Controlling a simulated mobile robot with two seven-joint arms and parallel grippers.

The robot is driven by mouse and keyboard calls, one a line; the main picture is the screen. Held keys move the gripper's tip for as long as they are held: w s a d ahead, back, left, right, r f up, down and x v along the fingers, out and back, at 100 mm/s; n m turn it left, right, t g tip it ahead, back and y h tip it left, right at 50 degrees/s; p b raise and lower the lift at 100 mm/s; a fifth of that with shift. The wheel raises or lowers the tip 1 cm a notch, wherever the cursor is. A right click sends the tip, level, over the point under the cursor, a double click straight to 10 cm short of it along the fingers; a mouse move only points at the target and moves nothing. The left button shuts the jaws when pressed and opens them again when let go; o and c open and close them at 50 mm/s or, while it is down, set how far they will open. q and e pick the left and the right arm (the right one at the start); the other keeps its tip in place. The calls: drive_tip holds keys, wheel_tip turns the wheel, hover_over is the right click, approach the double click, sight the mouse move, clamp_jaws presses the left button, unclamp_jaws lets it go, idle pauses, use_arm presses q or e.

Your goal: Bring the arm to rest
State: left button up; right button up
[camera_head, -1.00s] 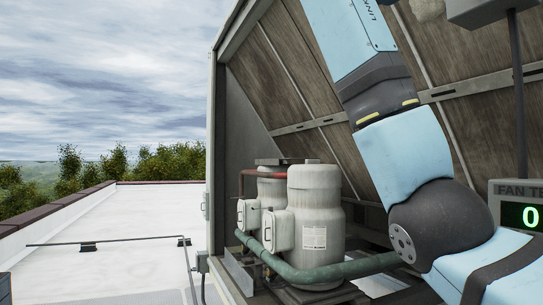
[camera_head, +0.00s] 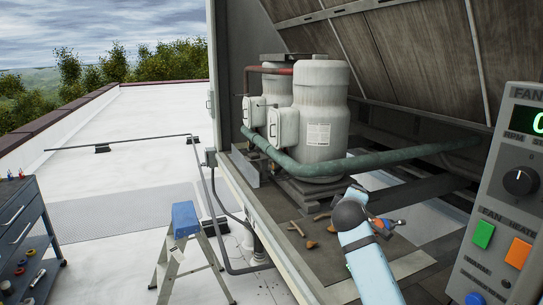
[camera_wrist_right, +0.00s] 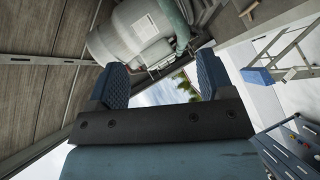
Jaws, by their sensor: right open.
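My right arm (camera_head: 365,255), light blue with a dark round joint, reaches in from the bottom of the head view in front of the cooler's opening. My right gripper (camera_wrist_right: 162,64) shows in the wrist view with two blue ribbed fingers spread apart. Nothing is between the fingers; trees and bright roof show through the gap. My left gripper is in neither view.
Two pale compressors (camera_head: 321,118) and a green pipe (camera_head: 360,162) stand inside the cooler. Loose debris (camera_head: 310,243) lies on its floor. A control panel (camera_head: 505,200) is at right. A stepladder (camera_head: 185,220) and blue tool cart (camera_head: 22,225) stand on the roof.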

drive_tip(key=s+f+m+g+y+p, duration=0.1)
drive_tip(key=s+f+y, duration=0.1)
drive_tip(key=s+f, duration=0.9)
drive_tip(key=s+f+m+y, duration=0.1)
drive_tip(key=s+f+y, duration=0.2)
drive_tip(key=s+f, duration=0.75)
drive_tip(key=s+f+m+y, duration=0.1)
drive_tip(key=s+f, duration=0.3)
drive_tip(key=s, duration=0.4)
drive_tip(key=s+a+f+m+g+y+p, duration=0.1)
drive_tip(key=s+f+m, duration=0.2)
drive_tip(key=s+f, duration=0.2)
drive_tip(key=s+a+f+m+y, duration=0.1)
drive_tip(key=s+f, duration=0.3)
drive_tip(key=s, duration=0.7)
drive_tip(key=shift+s+f+m+g, duration=0.25)
drive_tip(key=shift+f+m+g, duration=0.05)
drive_tip(key=shift+m+g, duration=0.1)
